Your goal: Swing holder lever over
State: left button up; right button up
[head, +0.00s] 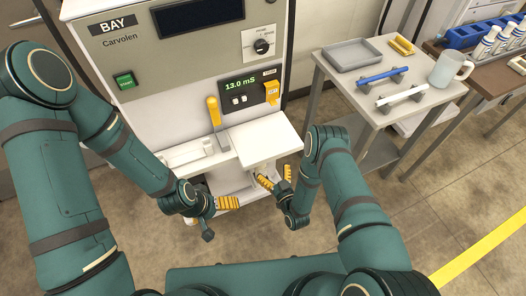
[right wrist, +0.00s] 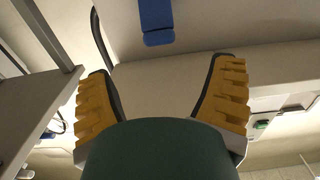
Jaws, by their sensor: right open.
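An upright yellow lever (head: 213,112) stands on the front of the white dialysis machine, above a white ledge and left of the 13.0 mS display. I take it to be the holder lever, though no label shows on it. My right gripper (head: 275,177) is open, below and in front of the white shelf, lower and to the right of the lever. In the right wrist view its yellow-padded fingers (right wrist: 164,70) are spread with nothing held between them. My left gripper (head: 227,203) is low in front of the machine, below the lever; its finger gap is unclear.
The white shelf (head: 262,141) juts out above my right gripper. A yellow clip (head: 271,92) sits beside the display (head: 238,86). At right, a grey table (head: 355,100) holds a tray (head: 352,54), blue and white bars and a jug (head: 449,69). A blue strip (right wrist: 157,22) shows ahead.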

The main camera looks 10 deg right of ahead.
jog(key=b+x, duration=0.2)
jog(key=x, duration=0.8)
jog(key=shift+w, duration=0.35)
